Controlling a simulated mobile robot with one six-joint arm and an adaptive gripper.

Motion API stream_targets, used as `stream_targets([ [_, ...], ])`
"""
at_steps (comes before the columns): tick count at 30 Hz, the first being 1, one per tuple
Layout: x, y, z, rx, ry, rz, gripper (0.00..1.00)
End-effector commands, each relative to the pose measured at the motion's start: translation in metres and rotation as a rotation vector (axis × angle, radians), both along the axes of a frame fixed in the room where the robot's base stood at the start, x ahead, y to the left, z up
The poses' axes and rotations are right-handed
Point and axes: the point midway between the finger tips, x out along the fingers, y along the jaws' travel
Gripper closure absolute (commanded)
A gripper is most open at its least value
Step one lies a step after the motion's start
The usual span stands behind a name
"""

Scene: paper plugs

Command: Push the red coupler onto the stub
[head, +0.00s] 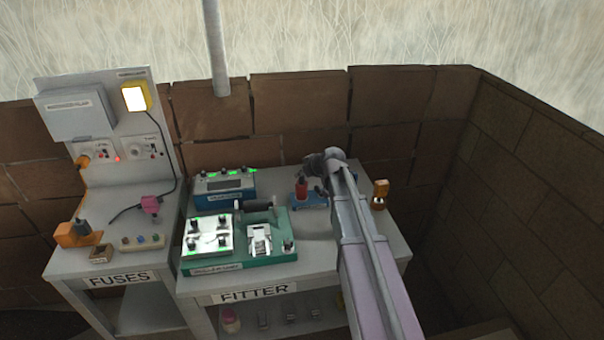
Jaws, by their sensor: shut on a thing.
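The red coupler (302,189) is upright over the blue base (317,203) at the back right of the FITTER bench. My gripper (307,176) is at its upper part, shut on it, with my arm reaching in from the lower right. The fingertips are small and dark here. The stub cannot be made out; the coupler and my arm may hide it. I cannot tell whether the coupler is touching the base or just above it.
A green fitting unit (262,254) with a lit panel and clamp stands left of the coupler. A blue meter box (224,188) is behind it. The FUSES bench (125,263) is at the left. Brick walls close the back and right.

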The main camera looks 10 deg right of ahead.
Motion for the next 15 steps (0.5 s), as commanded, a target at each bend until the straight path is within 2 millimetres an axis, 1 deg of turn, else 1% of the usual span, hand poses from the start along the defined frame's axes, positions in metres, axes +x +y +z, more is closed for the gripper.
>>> stream_targets([
  [1, -0.0001, 0.0001, 0.0003, 0.000, 0.000, 0.000, 1.00],
  [2, -0.0001, 0.0000, 0.0004, 0.000, 0.000, 0.000, 0.64],
  [3, -0.0001, 0.0000, 0.0004, 0.000, 0.000, 0.000, 0.52],
  [5, -0.0001, 0.0000, 0.0004, 0.000, 0.000, 0.000, 0.34],
  [6, -0.0001, 0.0000, 0.0004, 0.000, 0.000, 0.000, 0.32],
  [15, -0.0001, 0.0000, 0.0002, -0.001, 0.001, 0.000, 0.32],
])
